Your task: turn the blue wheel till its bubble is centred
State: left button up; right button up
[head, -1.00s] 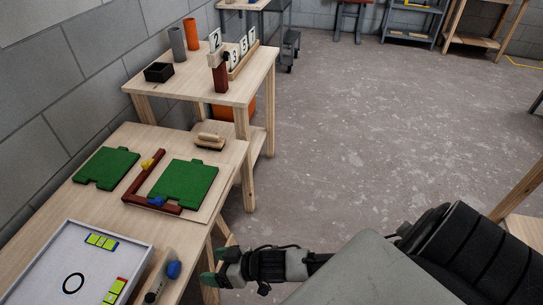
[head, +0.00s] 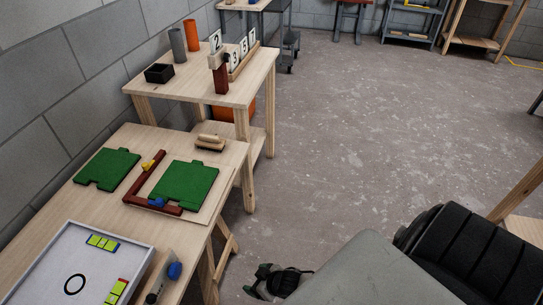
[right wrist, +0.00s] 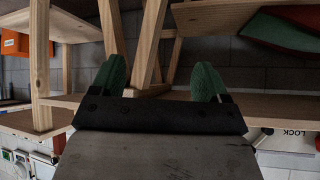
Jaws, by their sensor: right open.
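A dark red L-shaped batten (head: 139,186) lies on the near wooden table (head: 215,165). It bears a small yellow piece (head: 149,165) on its long arm and a small blue piece (head: 157,202) near its corner. Another blue round part (head: 174,271) sits on a pale piece at the table's near right edge; I cannot tell which blue part is the wheel. No bubble can be made out. My right gripper (head: 255,281) is open and empty, with green fingertips, low beside the table and apart from it. It also shows in the right wrist view (right wrist: 160,82). My left gripper is out of view.
Two green boards (head: 107,168) (head: 185,186) flank the batten. A white tray (head: 45,266) lies in front. A second table (head: 232,92) stands behind.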

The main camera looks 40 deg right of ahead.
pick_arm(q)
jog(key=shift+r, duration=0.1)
pick_arm(e)
jog(key=s+d+f+g+h, duration=0.1)
jog(key=s+d+f, duration=0.1)
jog(key=s+f, duration=0.2)
jog(key=shift+s+f, duration=0.25)
jog(key=shift+f, duration=0.05)
pick_arm(q)
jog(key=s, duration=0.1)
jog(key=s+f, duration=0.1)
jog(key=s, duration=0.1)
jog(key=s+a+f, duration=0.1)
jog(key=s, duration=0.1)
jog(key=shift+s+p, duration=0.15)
jog(key=shift+p, duration=0.25)
pick_arm(e)
jog(key=s+f+g+h, duration=0.1)
jog(key=s+f+g, duration=0.2)
jog(key=s, duration=0.9)
jog(key=s+f+g+h, duration=0.1)
jog(key=s+f+g, duration=0.2)
jog(key=s+f, duration=0.4)
jog(key=s, duration=0.6)
jog(key=shift+s+f+m, duration=0.2)
jog(key=shift+f+m, duration=0.05)
jog(key=shift+m, duration=0.15)
jog(key=shift+a, duration=0.1)
